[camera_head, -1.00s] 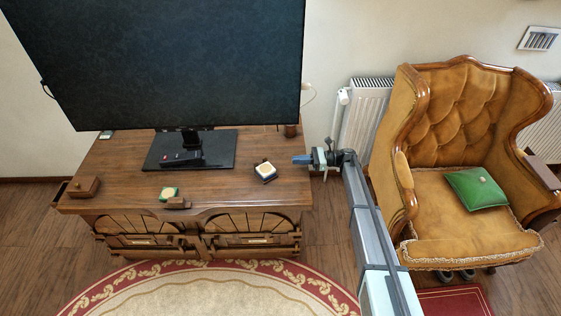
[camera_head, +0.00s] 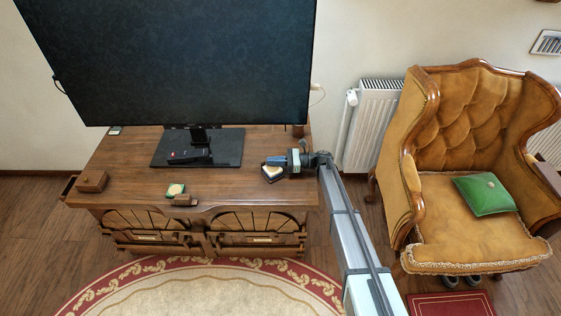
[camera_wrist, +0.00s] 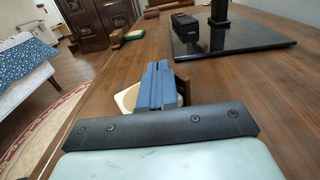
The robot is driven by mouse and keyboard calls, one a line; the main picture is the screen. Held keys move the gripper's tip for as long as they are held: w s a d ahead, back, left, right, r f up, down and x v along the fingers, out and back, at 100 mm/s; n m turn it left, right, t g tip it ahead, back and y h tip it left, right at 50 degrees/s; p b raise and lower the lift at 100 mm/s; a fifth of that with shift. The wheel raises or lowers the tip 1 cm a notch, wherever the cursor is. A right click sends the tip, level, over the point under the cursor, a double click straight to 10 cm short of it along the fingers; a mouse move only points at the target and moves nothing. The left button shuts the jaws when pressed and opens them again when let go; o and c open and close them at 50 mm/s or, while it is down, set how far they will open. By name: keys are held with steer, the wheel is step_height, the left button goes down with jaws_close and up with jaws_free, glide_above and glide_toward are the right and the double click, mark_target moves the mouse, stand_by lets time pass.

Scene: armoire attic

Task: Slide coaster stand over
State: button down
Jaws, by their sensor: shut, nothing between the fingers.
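The coaster stand (camera_head: 271,175), a small dark holder with a cream coaster in it, sits on the right part of the wooden cabinet top, right of the TV base. My gripper (camera_head: 292,161) is over the cabinet top at the stand's right side, with its blue fingers shut and empty. In the wrist view the shut fingers (camera_wrist: 157,82) cover the middle of the stand; its cream coaster (camera_wrist: 126,97) shows to their left and its dark wooden side (camera_wrist: 182,86) to their right. I cannot tell whether the fingers touch it.
A green-and-cream item (camera_head: 175,189) lies near the front edge. A wooden box (camera_head: 92,181) is at the far left. An armchair (camera_head: 470,225) stands to the right.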

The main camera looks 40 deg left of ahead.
steer(key=shift+s+a, duration=0.1)
stand_by(0.3)
steer(key=shift+x, duration=0.85)
